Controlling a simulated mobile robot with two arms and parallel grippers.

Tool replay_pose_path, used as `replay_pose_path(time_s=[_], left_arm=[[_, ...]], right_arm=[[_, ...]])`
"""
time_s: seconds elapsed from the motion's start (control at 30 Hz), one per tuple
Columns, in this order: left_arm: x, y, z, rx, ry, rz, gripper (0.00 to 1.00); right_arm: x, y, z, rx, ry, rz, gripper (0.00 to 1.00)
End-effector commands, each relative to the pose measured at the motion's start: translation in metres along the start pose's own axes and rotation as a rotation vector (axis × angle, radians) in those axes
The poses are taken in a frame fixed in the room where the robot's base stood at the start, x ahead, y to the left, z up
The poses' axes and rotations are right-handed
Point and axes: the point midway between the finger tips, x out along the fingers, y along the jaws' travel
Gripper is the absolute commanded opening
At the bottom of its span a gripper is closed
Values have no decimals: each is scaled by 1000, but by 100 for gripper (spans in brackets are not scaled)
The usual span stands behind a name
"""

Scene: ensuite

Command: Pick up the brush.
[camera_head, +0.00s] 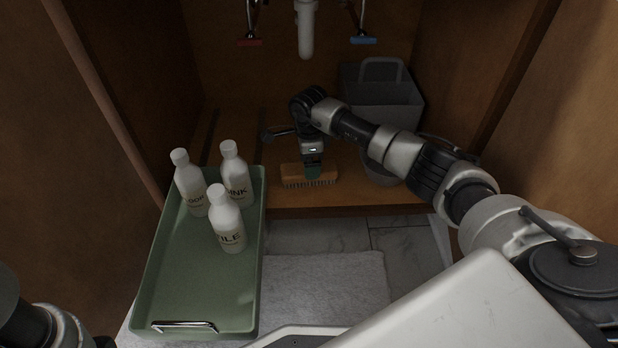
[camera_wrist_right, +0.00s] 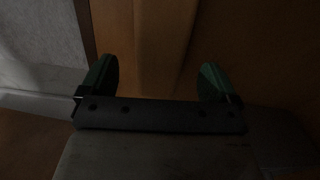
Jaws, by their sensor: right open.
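The brush (camera_head: 295,174) has a wooden back with bristles below and lies on the cabinet floor near its front edge. My right gripper (camera_head: 313,172) reaches down from above over the brush's middle. In the right wrist view its green fingers (camera_wrist_right: 158,82) are open and spread apart. The brush (camera_wrist_right: 165,45) appears there as a dim brown block between them, with gaps on both sides. The fingers hide part of the brush in the head view. Only parts of my left arm show at the lower left; its gripper is out of view.
A green tray (camera_head: 190,285) with three white bottles (camera_head: 229,228) stands left of the brush. A grey caddy (camera_head: 392,105) stands behind at the right, and a grey bucket (camera_head: 376,172) is partly hidden by my arm. A drain pipe (camera_head: 306,35) hangs above.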

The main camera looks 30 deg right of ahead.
Motion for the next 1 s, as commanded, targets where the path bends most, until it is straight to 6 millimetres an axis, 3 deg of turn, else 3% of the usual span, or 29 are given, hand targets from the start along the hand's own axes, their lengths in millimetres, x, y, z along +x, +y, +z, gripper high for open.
replay_pose_path(time_s=[0.03,0.2,0.53,0.9,1.0], left_arm=[[-14,3,-5,0,0,0,92],[-34,7,-12,0,1,1,92],[-35,7,-12,-1,0,0,92],[-35,7,-12,0,-1,0,92],[-35,7,-12,0,-1,0,92]], right_arm=[[14,0,1,-1,-1,1,92],[36,0,2,-1,-1,1,92],[38,0,1,-1,-1,1,92],[38,0,1,-1,-1,1,35],[37,0,1,0,-1,0,35]])
